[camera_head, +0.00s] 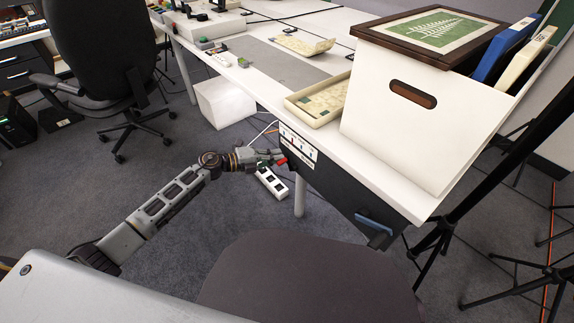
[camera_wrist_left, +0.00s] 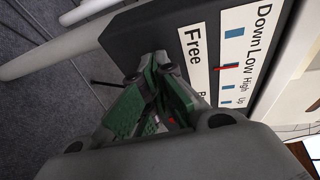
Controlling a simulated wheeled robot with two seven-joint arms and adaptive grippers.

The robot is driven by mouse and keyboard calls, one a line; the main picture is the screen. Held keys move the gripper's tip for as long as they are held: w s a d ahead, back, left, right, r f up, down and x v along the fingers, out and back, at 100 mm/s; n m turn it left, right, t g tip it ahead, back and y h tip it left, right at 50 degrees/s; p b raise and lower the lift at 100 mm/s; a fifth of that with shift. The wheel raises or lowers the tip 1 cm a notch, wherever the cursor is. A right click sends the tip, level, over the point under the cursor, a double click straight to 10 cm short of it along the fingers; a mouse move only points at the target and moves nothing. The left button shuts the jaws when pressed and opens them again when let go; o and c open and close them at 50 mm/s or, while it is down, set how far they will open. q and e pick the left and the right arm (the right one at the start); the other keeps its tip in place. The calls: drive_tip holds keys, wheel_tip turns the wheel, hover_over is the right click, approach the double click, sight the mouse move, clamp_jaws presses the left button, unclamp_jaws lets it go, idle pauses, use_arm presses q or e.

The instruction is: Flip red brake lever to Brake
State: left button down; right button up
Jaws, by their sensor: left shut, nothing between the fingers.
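The red brake lever (camera_head: 282,161) juts from the end of the desk's dark front box, just below the white label panel (camera_head: 298,142). My left gripper (camera_head: 272,156) is at the lever, its fingertips close beside it; I cannot tell whether they touch. In the left wrist view the gripper (camera_wrist_left: 150,70) is shut and empty, its tips against or near the dark box. A bit of red (camera_wrist_left: 171,121) shows low between the finger linkages, mostly hidden. The label (camera_wrist_left: 196,58) reads "Free", with "Brake" partly covered. A small red pointer (camera_wrist_left: 225,67) sits at the Down, Low, High, Up scale.
A white archival box (camera_head: 415,115) with a framed fern picture (camera_head: 440,27) stands on the desk (camera_head: 215,75) above. A grey chair seat (camera_head: 305,280) is in front. A white power strip (camera_head: 271,183) lies on the floor below the gripper. A blue handle (camera_head: 374,223) juts out right.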

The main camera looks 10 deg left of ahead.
sight(282, 162)
idle(0.3)
use_arm(q)
drive_tip(key=shift+d, duration=0.1)
drive_tip(key=shift+s+d+p, duration=1.1)
drive_tip(key=shift+d+p, duration=0.15)
drive_tip(key=f+v, duration=0.1)
drive_tip(key=v, duration=0.6)
drive_tip(key=shift+a+p, duration=0.15)
drive_tip(key=shift+p, duration=0.3)
drive_tip(key=shift+s, duration=0.1)
idle(0.5)
